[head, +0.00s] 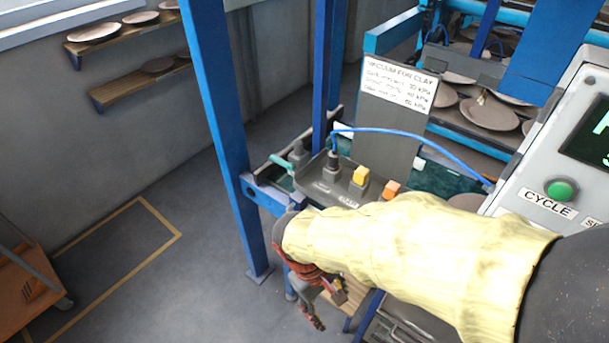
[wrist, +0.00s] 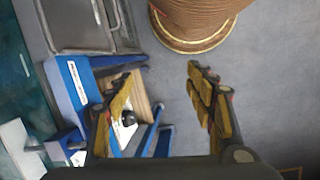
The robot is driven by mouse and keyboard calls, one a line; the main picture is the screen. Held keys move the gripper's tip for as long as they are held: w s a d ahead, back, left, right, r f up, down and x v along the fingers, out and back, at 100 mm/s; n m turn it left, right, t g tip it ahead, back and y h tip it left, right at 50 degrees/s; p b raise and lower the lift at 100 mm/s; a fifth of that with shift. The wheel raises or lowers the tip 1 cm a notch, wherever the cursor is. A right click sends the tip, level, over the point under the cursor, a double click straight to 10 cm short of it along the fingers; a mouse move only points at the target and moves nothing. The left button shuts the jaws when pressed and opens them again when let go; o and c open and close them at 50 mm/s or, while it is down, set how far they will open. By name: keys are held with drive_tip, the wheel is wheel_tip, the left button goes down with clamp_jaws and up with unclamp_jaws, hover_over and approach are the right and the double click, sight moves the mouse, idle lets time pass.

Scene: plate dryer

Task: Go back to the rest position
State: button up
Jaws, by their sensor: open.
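My gripper (head: 328,309) hangs at the end of my yellow-sleeved arm in the head view, low and in front of the blue machine frame, pointing down. In the wrist view my gripper (wrist: 160,78) has its two fingers wide apart with nothing between them. Beyond the fingers lie grey floor, a wooden slatted piece (wrist: 143,103) and a blue bracket (wrist: 72,85) with a label. The black knob (wrist: 128,118) shows close by the left finger; I cannot tell whether they touch.
A blue post (head: 222,120) stands left of my arm. A grey control box (head: 340,185) with yellow and orange knobs is behind it. The panel with the green button (head: 560,190) is at right. A brown ribbed round object (wrist: 195,18) is ahead. Open floor (head: 195,275) lies left.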

drive_tip(key=d+r+m+t+y, duration=0.1)
drive_tip(key=d+r+m+t, duration=0.1)
drive_tip(key=d+r, duration=0.2)
drive_tip(key=d+r+m+t+y+p, duration=0.1)
drive_tip(key=d+r, duration=0.4)
drive_tip(key=r, duration=0.6)
drive_tip(key=d+r+m+t+y+p, duration=0.1)
drive_tip(key=d+r+m+t, duration=0.2)
drive_tip(key=r, duration=0.4)
drive_tip(key=shift+d+r+m+t, duration=0.2)
drive_tip(key=shift+d+m+t, duration=0.1)
drive_tip(key=shift+d+m, duration=0.5)
drive_tip(key=shift+a, duration=0.1)
drive_tip(key=shift+c, duration=1.1)
